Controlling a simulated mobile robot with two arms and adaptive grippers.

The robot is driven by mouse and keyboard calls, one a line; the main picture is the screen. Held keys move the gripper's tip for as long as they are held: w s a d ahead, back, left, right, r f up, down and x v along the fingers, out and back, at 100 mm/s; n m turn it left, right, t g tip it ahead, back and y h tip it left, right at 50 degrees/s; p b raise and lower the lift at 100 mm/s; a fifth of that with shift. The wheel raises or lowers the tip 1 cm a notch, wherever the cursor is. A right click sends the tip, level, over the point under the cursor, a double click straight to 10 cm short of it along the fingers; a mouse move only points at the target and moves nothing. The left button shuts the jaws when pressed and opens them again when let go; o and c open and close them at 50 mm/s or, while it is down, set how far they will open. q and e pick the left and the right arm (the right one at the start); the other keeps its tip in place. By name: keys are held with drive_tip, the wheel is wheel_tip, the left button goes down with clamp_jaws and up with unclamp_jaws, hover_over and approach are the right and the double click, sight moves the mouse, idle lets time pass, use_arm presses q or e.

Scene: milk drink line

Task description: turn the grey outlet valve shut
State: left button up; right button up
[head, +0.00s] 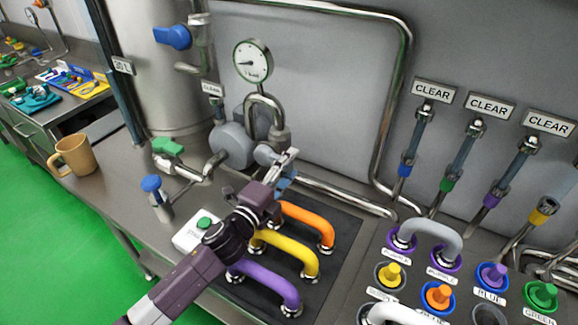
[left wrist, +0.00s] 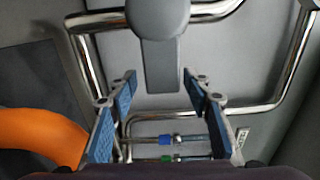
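The grey outlet valve (left wrist: 158,65) shows at the top middle of the left wrist view, with a round hub and a flat lever pointing down. The lever's lower end appears between the two blue-padded fingers of my left gripper (left wrist: 158,85), with visible gaps on both sides. In the head view, the grey valve (head: 265,154) is beside the pump, partly hidden by my left gripper (head: 285,171). The gripper is open and holds nothing. My right gripper is not in view.
Orange (head: 309,222), yellow (head: 290,252) and purple (head: 266,283) curved hoses stand on a dark mat below the arm. A pressure gauge (head: 253,61) rises above the pump (head: 231,146). A green-handled valve (head: 168,147) and a blue-handled valve (head: 151,184) are left.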

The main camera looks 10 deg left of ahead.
use_arm(q)
drive_tip(key=v, duration=1.2)
drive_tip(key=shift+a+f, duration=0.1)
idle(0.5)
